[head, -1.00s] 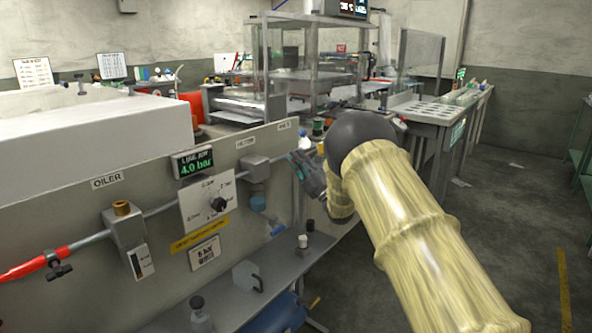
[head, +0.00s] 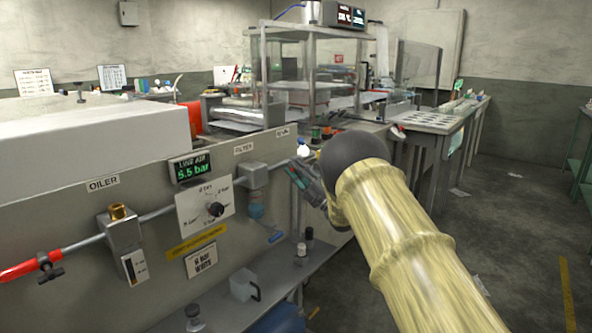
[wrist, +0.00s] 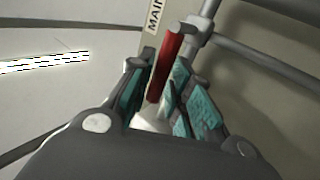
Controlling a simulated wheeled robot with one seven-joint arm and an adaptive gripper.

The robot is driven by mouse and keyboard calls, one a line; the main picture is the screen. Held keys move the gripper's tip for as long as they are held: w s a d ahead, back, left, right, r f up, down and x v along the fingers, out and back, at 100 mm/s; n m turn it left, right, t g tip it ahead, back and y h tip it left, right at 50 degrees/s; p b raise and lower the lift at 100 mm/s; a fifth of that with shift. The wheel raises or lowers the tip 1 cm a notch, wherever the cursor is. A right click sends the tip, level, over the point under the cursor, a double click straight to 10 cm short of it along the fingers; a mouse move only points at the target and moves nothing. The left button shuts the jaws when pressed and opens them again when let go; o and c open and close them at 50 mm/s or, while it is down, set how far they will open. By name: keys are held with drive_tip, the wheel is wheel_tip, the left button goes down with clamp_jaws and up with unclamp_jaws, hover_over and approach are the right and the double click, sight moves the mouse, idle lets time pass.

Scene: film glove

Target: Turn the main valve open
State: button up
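The main valve shows in the wrist view as a red lever handle (wrist: 167,66) beside a panel label reading "MAI…" (wrist: 155,14). The handle lies between the two teal-padded fingers of my gripper (wrist: 162,85). Both fingers are close to its sides; I cannot tell whether they press on it. In the head view my gripper (head: 305,184) is at the panel's right end, below the partly readable label (head: 282,132). My arm hides the valve there. The line air display (head: 190,169) reads 5.5 bar.
The panel (head: 150,235) carries a dial (head: 214,209), an oiler (head: 121,233), a filter (head: 254,178) and a grey pipe. A workbench (head: 432,125) stands behind my arm. Open floor lies to the right.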

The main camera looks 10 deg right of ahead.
drive_tip(key=shift+o, duration=0.7)
drive_tip(key=shift+a+r, duration=0.1)
drive_tip(key=v, duration=1.2)
